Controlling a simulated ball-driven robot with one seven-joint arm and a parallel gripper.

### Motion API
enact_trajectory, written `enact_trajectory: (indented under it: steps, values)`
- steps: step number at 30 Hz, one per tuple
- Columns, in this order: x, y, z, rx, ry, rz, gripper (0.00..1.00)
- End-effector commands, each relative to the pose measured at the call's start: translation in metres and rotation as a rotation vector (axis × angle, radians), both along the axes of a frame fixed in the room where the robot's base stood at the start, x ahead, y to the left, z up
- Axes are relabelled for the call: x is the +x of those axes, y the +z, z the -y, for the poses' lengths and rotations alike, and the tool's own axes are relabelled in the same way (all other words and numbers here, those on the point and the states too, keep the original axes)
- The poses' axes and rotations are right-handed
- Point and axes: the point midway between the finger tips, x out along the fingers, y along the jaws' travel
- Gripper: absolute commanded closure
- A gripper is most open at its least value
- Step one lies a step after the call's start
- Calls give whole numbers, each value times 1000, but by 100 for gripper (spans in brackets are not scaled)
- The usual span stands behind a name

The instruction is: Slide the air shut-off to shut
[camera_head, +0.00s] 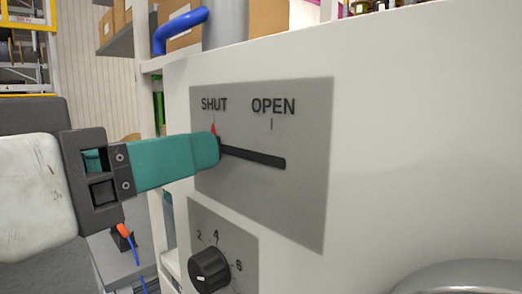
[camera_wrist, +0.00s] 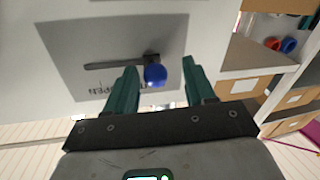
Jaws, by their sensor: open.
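The grey shut-off panel (camera_head: 300,190) carries the words SHUT and OPEN above a dark slot (camera_head: 255,158). A small red pointer (camera_head: 213,130) stands under SHUT, at the slot's left end. My gripper (camera_head: 212,150) has its teal fingers over that end, hiding the knob in the head view. In the wrist view, the blue knob (camera_wrist: 155,75) is at the slot end away from the upside-down OPEN. My gripper (camera_wrist: 160,67) is open with a finger on each side of the knob. The left finger is nearer it; a clear gap shows on the right. I cannot tell how far out the fingers are from the panel.
A black dial (camera_head: 209,268) with numbers is on a second grey plate below. The white housing (camera_head: 420,140) extends right. A blue pipe (camera_head: 185,28) and shelves with boxes are behind at left. An open shelf with red and blue rings (camera_wrist: 280,44) shows in the wrist view.

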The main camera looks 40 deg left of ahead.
Motion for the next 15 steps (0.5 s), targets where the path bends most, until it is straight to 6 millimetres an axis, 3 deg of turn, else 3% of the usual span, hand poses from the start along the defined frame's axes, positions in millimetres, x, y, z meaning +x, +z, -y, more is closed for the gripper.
enact_trajectory:
  steps: [5, 15]
  values:
    - [-13, -1, 1, 2, 2, 0, 46]
    - [-76, -2, 8, 1, 4, 1, 46]
